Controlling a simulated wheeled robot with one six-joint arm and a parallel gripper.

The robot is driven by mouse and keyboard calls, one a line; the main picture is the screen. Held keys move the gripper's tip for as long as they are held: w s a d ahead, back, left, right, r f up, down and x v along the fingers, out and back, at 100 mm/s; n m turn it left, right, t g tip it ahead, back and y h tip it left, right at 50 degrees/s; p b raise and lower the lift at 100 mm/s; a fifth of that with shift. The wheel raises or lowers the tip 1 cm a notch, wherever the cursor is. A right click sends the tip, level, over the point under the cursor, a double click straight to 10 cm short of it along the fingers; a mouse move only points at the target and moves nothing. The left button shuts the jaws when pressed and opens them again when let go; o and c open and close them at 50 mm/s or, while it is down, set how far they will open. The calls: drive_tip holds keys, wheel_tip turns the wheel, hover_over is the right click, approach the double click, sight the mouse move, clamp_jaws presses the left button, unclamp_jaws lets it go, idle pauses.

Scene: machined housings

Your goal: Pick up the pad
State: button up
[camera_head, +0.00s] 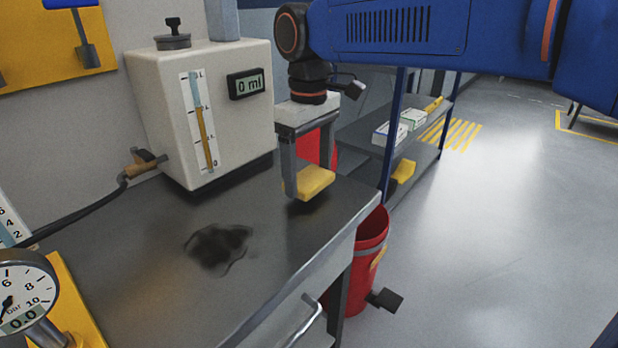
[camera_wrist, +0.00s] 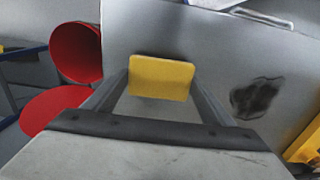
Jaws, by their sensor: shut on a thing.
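The pad (camera_head: 311,181) is a flat yellow block between the two fingers of my gripper (camera_head: 308,180). My gripper is shut on it, one finger on each side. In the head view the pad hangs above the grey bench top (camera_head: 165,225) near its right edge, with a dark shadow below it. In the wrist view the yellow pad (camera_wrist: 161,78) also shows between the fingertips of my gripper (camera_wrist: 160,85), with its broad face towards the camera.
A dark stain (camera_head: 219,246) marks the bench. A beige tank (camera_head: 215,115) with a "0 ml" display stands behind. A pressure gauge (camera_head: 22,290) is at the front left. A red bin (camera_head: 368,255) stands beside the bench. A shelf (camera_head: 365,145) is behind it.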

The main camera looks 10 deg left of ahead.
drive_tip(key=shift+d+r, duration=0.15)
drive_tip(key=shift+r, duration=0.7)
drive_tip(key=s+d, duration=0.4)
drive_tip(key=d, duration=0.3)
drive_tip(key=s+d, duration=0.5)
drive_tip(key=d, duration=0.3)
drive_tip(key=shift+d, duration=0.15)
drive_tip(key=shift+f, duration=0.1)
